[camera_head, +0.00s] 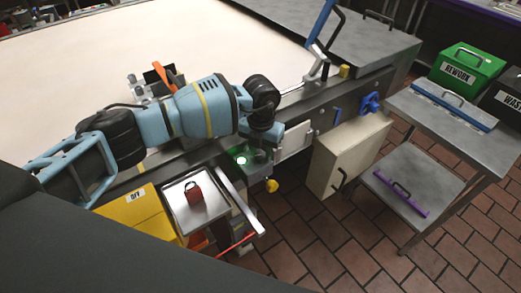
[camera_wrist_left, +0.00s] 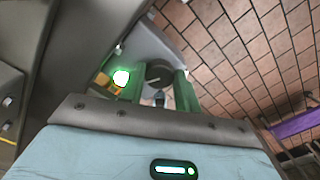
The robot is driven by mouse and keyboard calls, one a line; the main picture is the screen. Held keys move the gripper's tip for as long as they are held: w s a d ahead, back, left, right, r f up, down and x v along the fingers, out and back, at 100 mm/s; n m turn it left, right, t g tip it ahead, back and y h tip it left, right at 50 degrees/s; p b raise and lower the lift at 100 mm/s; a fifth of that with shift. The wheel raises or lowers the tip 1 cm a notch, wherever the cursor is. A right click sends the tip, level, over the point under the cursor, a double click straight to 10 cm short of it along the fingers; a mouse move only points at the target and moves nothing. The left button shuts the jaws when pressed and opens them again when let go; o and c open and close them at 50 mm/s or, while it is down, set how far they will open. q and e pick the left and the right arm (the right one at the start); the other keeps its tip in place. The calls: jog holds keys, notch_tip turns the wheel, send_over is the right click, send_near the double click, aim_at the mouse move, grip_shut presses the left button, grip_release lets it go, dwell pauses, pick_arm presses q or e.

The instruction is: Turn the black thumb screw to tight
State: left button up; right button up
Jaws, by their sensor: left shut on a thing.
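My left gripper (camera_head: 251,156) reaches down to the front edge of the machine, and its arm hides most of what is under it in the head view. In the left wrist view its two green fingers (camera_wrist_left: 158,82) stand on either side of the black thumb screw (camera_wrist_left: 159,71), a dark round knob, and are shut on it. The screw sits by a pale metal part. It is hidden in the head view, and how tight it is cannot be told. My right gripper is not in view.
A yellow knob (camera_head: 271,186) and a cream box (camera_head: 346,155) are to the right. A steel cart (camera_head: 455,128) stands further right on brick floor.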

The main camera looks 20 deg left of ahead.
aim_at(261, 155)
pick_arm(q)
jog(key=m, duration=0.2)
jog(key=shift+m, duration=0.4)
jog(key=m, duration=0.3)
jog(key=shift+m, duration=0.4)
jog(key=m+b, duration=0.1)
jog(key=m, duration=0.3)
jog(key=shift+d, duration=0.1)
jog(key=shift+m, duration=1.1)
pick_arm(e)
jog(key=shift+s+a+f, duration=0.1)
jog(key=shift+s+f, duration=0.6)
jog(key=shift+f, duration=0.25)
pick_arm(q)
jog(key=shift+r, duration=0.1)
jog(key=o, duration=1)
jog(key=shift+s, duration=0.1)
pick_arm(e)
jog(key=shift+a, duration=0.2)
pick_arm(q)
jog(key=shift+r, duration=3.9)
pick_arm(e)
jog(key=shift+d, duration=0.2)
